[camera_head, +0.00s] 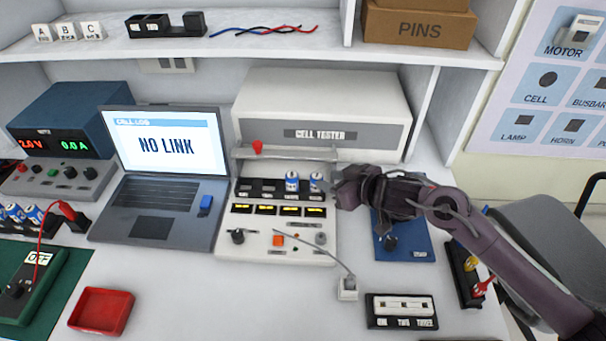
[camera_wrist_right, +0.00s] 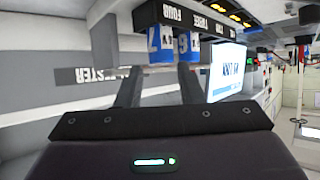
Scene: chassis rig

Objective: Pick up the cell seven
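Cell seven, a blue-and-white cylinder, stands in the rightmost slot of the cell tester (camera_head: 250,115) in the head view (camera_head: 316,182). In the upside-down wrist view it shows a "7" (camera_wrist_right: 160,45). Another blue-and-white cell (camera_head: 292,181) stands beside it in the neighbouring slot; it also shows in the wrist view (camera_wrist_right: 188,47). My right gripper (camera_head: 338,189) is just right of cell seven. In the wrist view its fingers (camera_wrist_right: 160,72) are apart, with cell seven ahead in line with the gap. No grip on it shows. My left gripper is not in view.
A laptop (camera_head: 165,145) reading "NO LINK" stands left of the tester. A blue panel (camera_head: 415,240) lies under my right arm. A small switch box (camera_head: 402,311) and a red tray (camera_head: 102,311) are in front. The white bench front-centre is clear.

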